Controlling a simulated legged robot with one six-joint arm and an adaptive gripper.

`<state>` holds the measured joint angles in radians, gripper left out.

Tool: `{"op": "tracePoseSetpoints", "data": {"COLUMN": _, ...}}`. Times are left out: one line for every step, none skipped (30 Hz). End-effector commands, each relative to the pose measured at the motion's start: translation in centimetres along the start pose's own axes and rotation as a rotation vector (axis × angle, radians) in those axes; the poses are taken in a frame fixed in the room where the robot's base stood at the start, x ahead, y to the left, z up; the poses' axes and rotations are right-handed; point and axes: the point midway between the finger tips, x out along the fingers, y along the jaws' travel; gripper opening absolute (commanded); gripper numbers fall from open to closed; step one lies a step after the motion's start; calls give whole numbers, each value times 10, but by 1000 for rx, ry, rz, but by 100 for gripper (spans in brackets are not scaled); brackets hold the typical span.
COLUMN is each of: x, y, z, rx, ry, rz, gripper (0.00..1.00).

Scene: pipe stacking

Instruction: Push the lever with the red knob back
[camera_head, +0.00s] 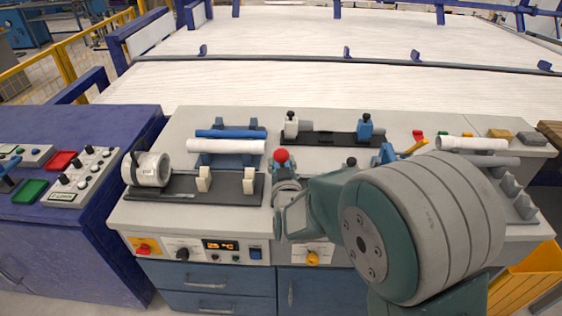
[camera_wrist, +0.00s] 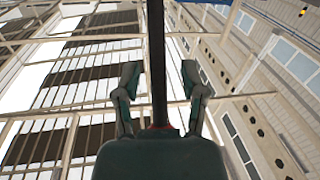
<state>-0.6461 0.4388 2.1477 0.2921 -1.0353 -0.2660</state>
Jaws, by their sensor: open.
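The red knob (camera_head: 281,155) stands above the workbench near its middle in the head view, just beyond my arm. Its lever stem is mostly hidden. My gripper (camera_head: 287,188) is just below the knob in the picture, partly hidden by my own wrist; whether they touch I cannot tell. In the wrist view my gripper (camera_wrist: 160,78) has its two fingers apart. A dark upright bar (camera_wrist: 157,55) runs between them, and a small bit of red shows at its foot. I cannot tell if this is the lever.
A blue pipe (camera_head: 230,134) and a white pipe (camera_head: 226,146) lie on a rack left of the knob. A dark fixture (camera_head: 225,190) with a white roll (camera_head: 150,169) is at front left. Another white pipe (camera_head: 470,144) lies at right. A control panel (camera_head: 80,175) stands at far left.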

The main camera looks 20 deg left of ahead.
Motion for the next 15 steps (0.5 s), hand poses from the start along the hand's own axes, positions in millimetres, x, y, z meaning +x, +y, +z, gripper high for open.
{"op": "tracePoseSetpoints", "data": {"x": 3, "y": 0, "z": 0, "rx": 0, "ry": 0, "rz": 0, "gripper": 54}}
{"op": "tracePoseSetpoints", "data": {"x": 3, "y": 0, "z": 0, "rx": 0, "ry": 0, "rz": 0, "gripper": 54}}
{"op": "tracePoseSetpoints", "data": {"x": 4, "y": 0, "z": 0, "rx": 0, "ry": 0, "rz": 0, "gripper": 54}}
{"op": "tracePoseSetpoints", "data": {"x": 4, "y": 0, "z": 0, "rx": 0, "ry": 0, "rz": 0, "gripper": 54}}
{"op": "tracePoseSetpoints", "data": {"x": 4, "y": 0, "z": 0, "rx": 0, "ry": 0, "rz": 0, "gripper": 54}}
{"op": "tracePoseSetpoints", "data": {"x": 4, "y": 0, "z": 0, "rx": 0, "ry": 0, "rz": 0, "gripper": 54}}
{"op": "tracePoseSetpoints", "data": {"x": 4, "y": 0, "z": 0, "rx": 0, "ry": 0, "rz": 0, "gripper": 54}}
{"op": "tracePoseSetpoints", "data": {"x": 4, "y": 0, "z": 0, "rx": 0, "ry": 0, "rz": 0, "gripper": 54}}
{"op": "tracePoseSetpoints", "data": {"x": 4, "y": 0, "z": 0, "rx": 0, "ry": 0, "rz": 0, "gripper": 54}}
{"op": "tracePoseSetpoints", "data": {"x": 4, "y": 0, "z": 0, "rx": 0, "ry": 0, "rz": 0, "gripper": 41}}
{"op": "tracePoseSetpoints", "data": {"x": 4, "y": 0, "z": 0, "rx": 0, "ry": 0, "rz": 0, "gripper": 27}}
{"op": "tracePoseSetpoints", "data": {"x": 4, "y": 0, "z": 0, "rx": 0, "ry": 0, "rz": 0, "gripper": 9}}
{"op": "tracePoseSetpoints", "data": {"x": 4, "y": 0, "z": 0, "rx": 0, "ry": 0, "rz": 0, "gripper": 0}}
{"op": "tracePoseSetpoints", "data": {"x": 4, "y": 0, "z": 0, "rx": 0, "ry": 0, "rz": 0, "gripper": 0}}
{"op": "tracePoseSetpoints", "data": {"x": 4, "y": 0, "z": 0, "rx": 0, "ry": 0, "rz": 0, "gripper": 0}}
